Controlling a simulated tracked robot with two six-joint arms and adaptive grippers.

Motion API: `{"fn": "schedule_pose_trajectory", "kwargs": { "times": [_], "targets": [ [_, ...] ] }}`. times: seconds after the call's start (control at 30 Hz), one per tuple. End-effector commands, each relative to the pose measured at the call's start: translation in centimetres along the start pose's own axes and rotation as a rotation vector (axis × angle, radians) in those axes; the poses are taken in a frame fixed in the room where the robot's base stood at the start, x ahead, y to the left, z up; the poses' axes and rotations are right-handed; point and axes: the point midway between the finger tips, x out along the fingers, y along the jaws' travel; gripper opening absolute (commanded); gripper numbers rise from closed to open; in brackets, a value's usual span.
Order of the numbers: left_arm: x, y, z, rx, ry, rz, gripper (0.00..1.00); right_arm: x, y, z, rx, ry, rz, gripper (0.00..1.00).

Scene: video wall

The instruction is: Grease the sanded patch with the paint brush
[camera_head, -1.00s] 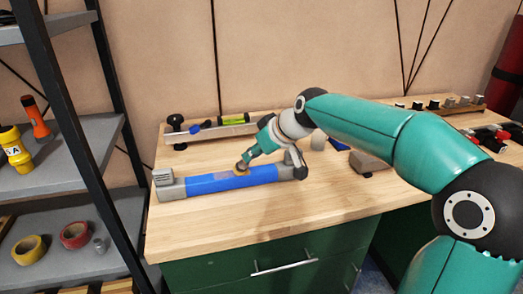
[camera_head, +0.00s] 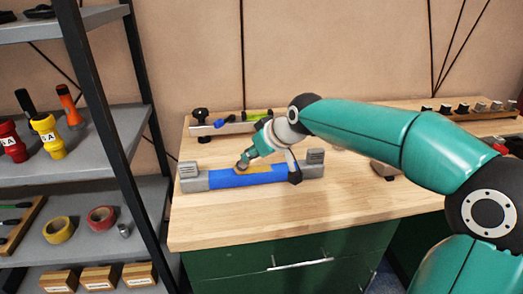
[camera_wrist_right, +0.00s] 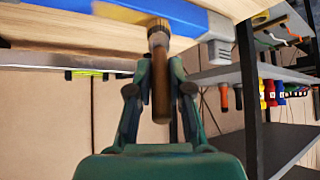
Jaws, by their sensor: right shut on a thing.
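A blue bar (camera_head: 224,179) with grey ends lies across the left part of the wooden workbench in the head view. A yellow-brown patch (camera_head: 259,168) shows on its upper face. My right gripper (camera_head: 248,158) is shut on the paint brush and slants down to the patch's left end. In the right wrist view the brush handle (camera_wrist_right: 161,85) sits between the fingers. Its bristle end meets the blue bar (camera_wrist_right: 185,13), beside the yellow patch (camera_wrist_right: 127,13). The bristles are mostly hidden, so firm contact is hard to tell. My left gripper is not in view.
A grey rail (camera_head: 225,128) with a black knob and a green-yellow tool lies behind the bar. A shelf rack (camera_head: 95,125) with bottles and tape rolls stands at the left. The bench front (camera_head: 235,225) is clear.

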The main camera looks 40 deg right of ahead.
Motion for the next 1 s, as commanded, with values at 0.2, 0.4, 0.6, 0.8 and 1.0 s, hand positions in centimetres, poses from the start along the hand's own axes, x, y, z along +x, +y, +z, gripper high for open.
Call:
{"fn": "schedule_pose_trajectory", "kwargs": {
  "times": [0.2,0.4,0.6,0.8,1.0],
  "targets": [
    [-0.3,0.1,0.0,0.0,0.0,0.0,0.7,0.5,-1.1,-0.5,-0.001,0.0,-0.001,0.0],
    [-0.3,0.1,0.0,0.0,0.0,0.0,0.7,0.5,-1.1,-0.5,0.0,0.0,0.0,0.0],
    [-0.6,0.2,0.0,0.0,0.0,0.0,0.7,0.2,-1.1,-0.7,0.0,0.001,0.0,0.0],
    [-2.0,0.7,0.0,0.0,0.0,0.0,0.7,-1.1,-1.1,-2.0,0.0,0.002,0.0,0.0],
    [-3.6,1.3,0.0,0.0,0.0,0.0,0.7,-2.7,-1.1,-3.4,0.0,0.002,0.001,0.0]
  ]
}}
